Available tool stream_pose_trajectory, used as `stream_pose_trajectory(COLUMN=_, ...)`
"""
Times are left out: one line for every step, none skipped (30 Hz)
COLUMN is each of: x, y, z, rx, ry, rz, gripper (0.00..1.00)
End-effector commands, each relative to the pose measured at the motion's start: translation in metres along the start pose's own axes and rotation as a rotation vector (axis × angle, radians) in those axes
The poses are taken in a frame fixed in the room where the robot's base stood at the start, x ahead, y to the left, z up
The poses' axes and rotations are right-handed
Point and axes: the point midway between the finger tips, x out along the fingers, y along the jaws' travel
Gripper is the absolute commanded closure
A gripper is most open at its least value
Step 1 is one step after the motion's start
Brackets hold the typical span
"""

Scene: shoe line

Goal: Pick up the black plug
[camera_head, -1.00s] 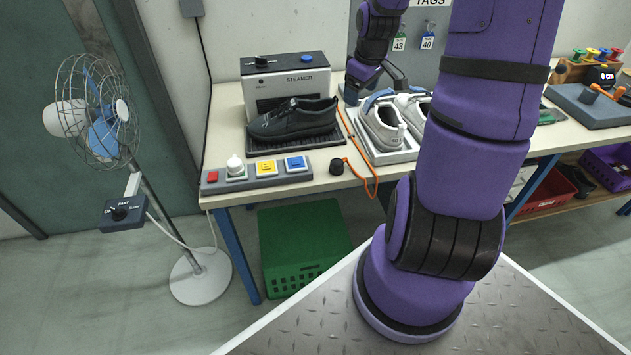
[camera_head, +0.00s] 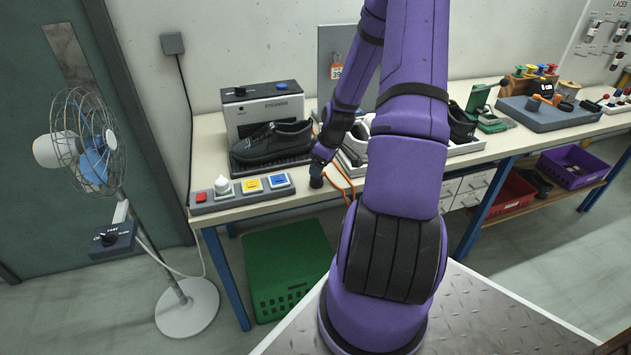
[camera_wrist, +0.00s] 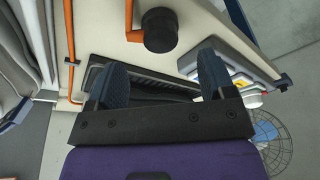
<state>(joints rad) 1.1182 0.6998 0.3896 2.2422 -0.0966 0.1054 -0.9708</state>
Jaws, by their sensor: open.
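The black plug (camera_wrist: 160,30) is a short black cylinder on the end of an orange cord (camera_wrist: 70,45), lying near the bench edge. In the wrist view it is beyond my gripper (camera_wrist: 158,85), between the lines of the two fingers and clear of them. The fingers are apart with nothing between them. In the head view the plug (camera_head: 316,182) shows at the bench's front edge, right below the end of my arm, and my fingers there are too small to tell apart.
A green crate (camera_head: 285,262) sits under the bench (camera_head: 207,160). A fan (camera_head: 90,150) stands at the left.

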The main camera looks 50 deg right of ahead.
Motion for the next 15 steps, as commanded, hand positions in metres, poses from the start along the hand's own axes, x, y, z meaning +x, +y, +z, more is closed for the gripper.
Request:
stream_pose_trajectory(x=0.004, y=0.000, z=0.000, rx=-0.001, ry=0.000, rz=0.000, gripper=0.24)
stream_pose_trajectory(x=0.005, y=0.000, z=0.000, rx=0.000, ry=0.000, rz=0.001, gripper=0.24)
stream_pose_trajectory(x=0.007, y=0.000, z=0.000, rx=0.000, ry=0.000, rz=0.001, gripper=0.24)
stream_pose_trajectory(x=0.008, y=0.000, z=0.000, rx=0.000, ry=0.000, rz=0.001, gripper=0.24)
stream_pose_trajectory(x=0.010, y=0.000, z=0.000, rx=0.000, ry=0.000, rz=0.001, gripper=0.24)
stream_pose_trajectory(x=0.013, y=-0.001, z=-0.001, rx=0.000, ry=0.000, rz=0.000, gripper=0.24)
stream_pose_trajectory(x=0.016, y=-0.001, z=-0.001, rx=-0.001, ry=0.000, rz=-0.001, gripper=0.24)
stream_pose_trajectory(x=0.020, y=-0.002, z=-0.001, rx=-0.001, ry=-0.001, rz=-0.002, gripper=0.24)
stream_pose_trajectory(x=0.026, y=-0.002, z=-0.001, rx=-0.001, ry=-0.002, rz=-0.002, gripper=0.24)
stream_pose_trajectory(x=0.030, y=-0.002, z=-0.001, rx=0.000, ry=-0.001, rz=-0.002, gripper=0.24)
stream_pose_trajectory(x=0.035, y=-0.002, z=-0.002, rx=0.000, ry=-0.001, rz=-0.002, gripper=0.24)
stream_pose_trajectory(x=0.040, y=-0.003, z=-0.002, rx=-0.001, ry=-0.002, rz=-0.002, gripper=0.24)
stream_pose_trajectory(x=0.044, y=-0.003, z=-0.002, rx=0.000, ry=-0.001, rz=-0.002, gripper=0.24)
stream_pose_trajectory(x=0.047, y=-0.002, z=-0.002, rx=0.000, ry=-0.001, rz=-0.001, gripper=0.24)
stream_pose_trajectory(x=0.051, y=-0.002, z=-0.002, rx=0.001, ry=0.000, rz=0.000, gripper=0.24)
